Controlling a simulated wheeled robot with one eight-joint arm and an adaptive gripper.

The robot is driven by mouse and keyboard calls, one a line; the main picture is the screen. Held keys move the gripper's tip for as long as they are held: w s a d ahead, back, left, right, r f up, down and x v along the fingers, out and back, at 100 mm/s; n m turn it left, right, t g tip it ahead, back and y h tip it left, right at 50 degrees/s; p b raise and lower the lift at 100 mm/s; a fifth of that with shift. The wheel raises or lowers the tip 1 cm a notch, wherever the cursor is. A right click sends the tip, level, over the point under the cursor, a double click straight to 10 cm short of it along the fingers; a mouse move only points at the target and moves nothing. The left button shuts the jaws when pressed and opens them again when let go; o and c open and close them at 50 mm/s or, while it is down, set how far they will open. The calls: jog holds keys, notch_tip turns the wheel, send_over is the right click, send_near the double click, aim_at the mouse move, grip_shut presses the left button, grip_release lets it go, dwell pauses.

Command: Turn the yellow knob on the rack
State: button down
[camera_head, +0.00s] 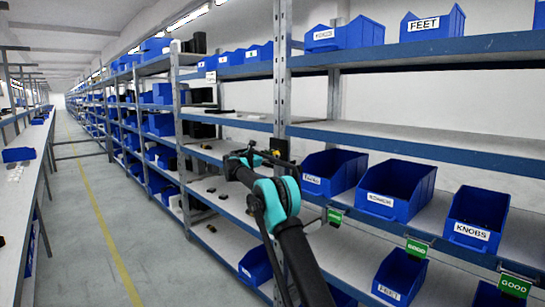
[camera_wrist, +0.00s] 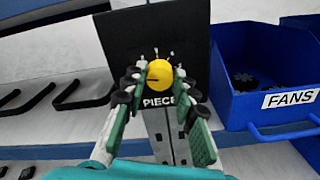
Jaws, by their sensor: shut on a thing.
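The yellow knob (camera_wrist: 160,83) is on a black panel (camera_wrist: 172,32) in the middle of the wrist view. In the head view my gripper (camera_head: 258,160) reaches the black panel (camera_head: 280,147) on a rack post. The knob is too small to make out there.
A blue FANS bin (camera_wrist: 268,75) stands close to the right of my gripper. Dark handle-shaped parts (camera_wrist: 80,100) lie on the shelf to the left. Blue bins, one marked KNOBS (camera_head: 475,220), line the rack. The aisle floor (camera_head: 85,215) at left is clear.

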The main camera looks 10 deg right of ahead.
jog(key=shift+f, duration=0.1)
dwell(0.3)
jog(key=c, duration=1.2)
grip_release()
jog(key=v, duration=1.2)
